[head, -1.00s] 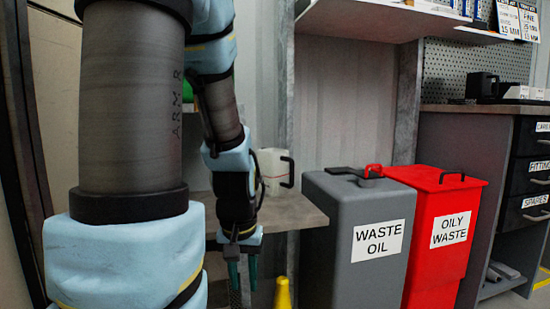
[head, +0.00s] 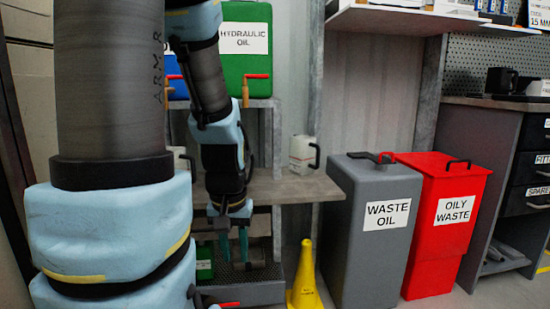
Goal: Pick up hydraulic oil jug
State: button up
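A white jug (head: 302,154) with a black handle stands on the middle shelf, right of my arm; its label is too small to read. Part of another pale jug with a dark handle (head: 181,160) shows left of my arm, mostly hidden. A green tank (head: 246,78) labelled "HYDRAULIC OIL" stands on the upper shelf with a red-handled tap. My gripper (head: 234,244) points down in front of the shelving, lower than the white jug and to its left. Its teal fingers are apart, with nothing seen between them.
The middle shelf (head: 285,189) juts out beside my gripper. A yellow cone (head: 306,280) stands on the floor below it. A grey waste oil bin (head: 365,240) and a red oily waste bin (head: 440,225) stand to the right. A blue tank (head: 179,85) is partly hidden by my arm.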

aim_at(302, 157)
jog(key=u, duration=2.05)
jog(key=k+l+u, duration=0.2)
jog(key=u, duration=0.2)
jog(key=k+l+u, duration=0.2)
jog(key=u, duration=0.25)
jog(key=k+l+u, duration=0.15)
jog(key=u, duration=0.25)
jog(key=k+j, duration=0.05)
jog(key=k, duration=0.05)
